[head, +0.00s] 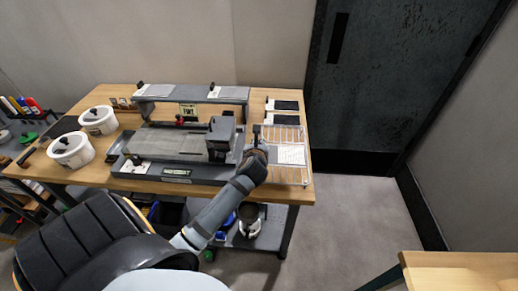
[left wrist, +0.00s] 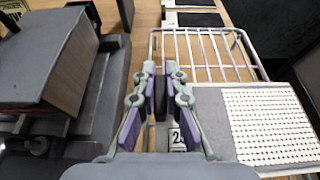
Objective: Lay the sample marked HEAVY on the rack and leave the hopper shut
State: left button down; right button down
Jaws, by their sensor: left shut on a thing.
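My left gripper (head: 256,155) is at the right end of the bench. In the left wrist view its fingers (left wrist: 160,98) are shut on a small black upright handle (left wrist: 161,104). A flat sample, part grey and part white and textured (left wrist: 268,124), lies beside the fingers, over the near part of the wire rack (left wrist: 205,52); it also shows in the head view (head: 291,155). A tag (left wrist: 177,139) by the handle reads about "25"; no HEAVY mark is legible. Whether the sample touches the rack is unclear. I cannot identify the hopper for certain. My right gripper is not in view.
A long grey machine (head: 170,145) with a dark block (head: 221,132) stands left of the gripper. Two white pots (head: 98,120) stand at the left. Dark samples (head: 285,105) lie behind the rack.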

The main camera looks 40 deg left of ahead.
pick_arm(q)
notch_tip(320, 180, down, 3)
jog(key=shift+w+f, duration=0.15)
jog(key=shift+f, duration=0.05)
jog(key=shift+f, duration=0.15)
jog(key=c, duration=1.4)
grip_release()
jog(key=shift+c, duration=0.2)
jog(key=v, duration=1.2)
jog(key=shift+a+r, duration=0.1)
jog(key=shift+r, duration=0.15)
jog(key=shift+f, duration=0.1)
